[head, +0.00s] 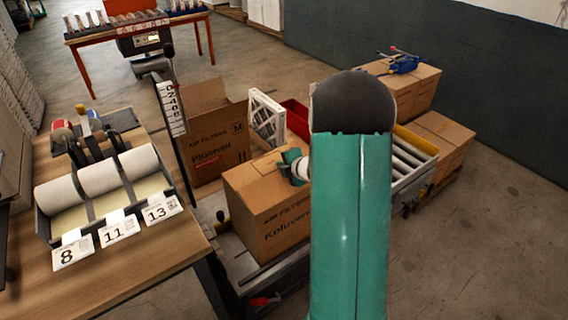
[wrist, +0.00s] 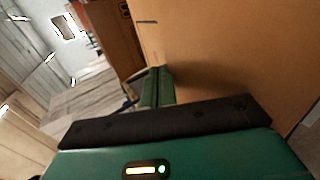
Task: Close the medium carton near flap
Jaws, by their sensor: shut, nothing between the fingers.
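A brown carton marked "AIR FILTERS", "Plumved" and "M" (head: 218,160) stands open in the head view, with a rear panel upright. A nearer carton marked "Koluven" (head: 285,222) stands in front of it; its top is partly hidden by my arm, and I see no size letter on it. My gripper (wrist: 158,75) is shut and empty. In the head view, my green and white wrist parts are over the Koluven carton's top. In the wrist view, a broad cardboard surface (wrist: 225,50) lies close beside the fingers; contact cannot be told.
A white-framed filter (head: 267,118) and a red bin (head: 297,118) stand behind the cartons. A roller conveyor (head: 408,160) runs at right, with stacked cartons (head: 412,88) beyond. A wooden bench (head: 120,262) with label rolls is at left. Open floor lies at right.

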